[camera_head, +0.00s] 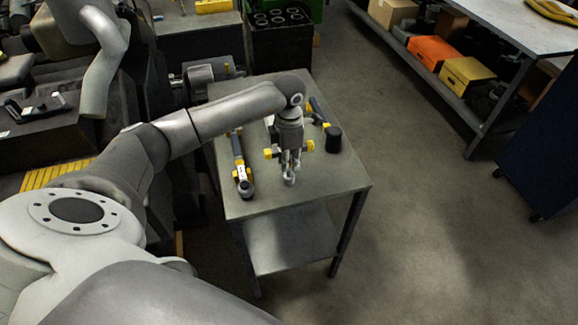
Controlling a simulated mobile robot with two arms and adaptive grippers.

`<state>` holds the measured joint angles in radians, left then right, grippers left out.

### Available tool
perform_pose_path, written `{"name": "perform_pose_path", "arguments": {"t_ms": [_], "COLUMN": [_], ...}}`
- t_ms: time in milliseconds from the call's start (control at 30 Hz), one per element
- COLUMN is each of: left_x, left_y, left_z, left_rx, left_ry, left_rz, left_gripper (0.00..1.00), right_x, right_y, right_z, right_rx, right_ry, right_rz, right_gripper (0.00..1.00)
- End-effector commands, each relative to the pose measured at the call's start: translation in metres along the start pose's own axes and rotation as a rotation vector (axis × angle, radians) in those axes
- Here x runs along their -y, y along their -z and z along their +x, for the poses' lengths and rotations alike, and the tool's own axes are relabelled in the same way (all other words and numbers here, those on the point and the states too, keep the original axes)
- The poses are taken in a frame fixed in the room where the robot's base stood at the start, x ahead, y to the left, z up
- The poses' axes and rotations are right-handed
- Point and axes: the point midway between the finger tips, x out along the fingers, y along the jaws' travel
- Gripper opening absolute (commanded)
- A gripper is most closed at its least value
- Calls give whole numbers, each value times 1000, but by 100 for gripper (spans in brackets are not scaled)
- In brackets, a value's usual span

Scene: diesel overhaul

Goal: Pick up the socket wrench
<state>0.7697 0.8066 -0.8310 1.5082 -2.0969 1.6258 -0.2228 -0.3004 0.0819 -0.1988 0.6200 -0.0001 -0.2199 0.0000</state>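Several hand tools lie on a small grey metal table (325,183). A long dark tool with yellow bands, a white label and a round end (240,165) lies at the left; it looks like a wrench. My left gripper (290,168) points down over the table's middle, to the right of that tool. Yellow parts (269,153) show on both sides of the gripper, and a small silver end shows below it. The gripper hides much of what is there, so I cannot tell if it holds it. My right gripper is out of view.
A dark tool with a yellow part (316,110) and a black cylinder (333,138) are at the table's right. Dark machinery stands left. A shelf with an orange box (432,52) and a yellow box (465,76) stands right. The floor between is clear.

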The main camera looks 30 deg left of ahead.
Motion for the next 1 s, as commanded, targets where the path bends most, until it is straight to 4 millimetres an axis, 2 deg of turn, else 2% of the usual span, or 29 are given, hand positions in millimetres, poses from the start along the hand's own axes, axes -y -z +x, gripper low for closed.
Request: {"name": "perform_pose_path", "arguments": {"t_ms": [33,100,733,867,967,1000], "left_x": [0,0,-1,-2,-2,0], "left_y": [0,0,-1,-1,-1,8], "left_z": [0,0,-5,-15,-30,-39], "left_rx": [0,0,3,4,6,5], "left_ry": [0,0,-2,-5,-7,-6], "left_rz": [0,0,-1,0,0,-1], "left_gripper": [8,0,0,0,0,0], "right_x": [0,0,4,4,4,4], "right_y": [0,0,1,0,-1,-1], "right_z": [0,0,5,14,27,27], "right_rx": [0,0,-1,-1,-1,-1], "right_ry": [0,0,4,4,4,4], "right_rz": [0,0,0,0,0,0], "right_gripper": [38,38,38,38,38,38]}}
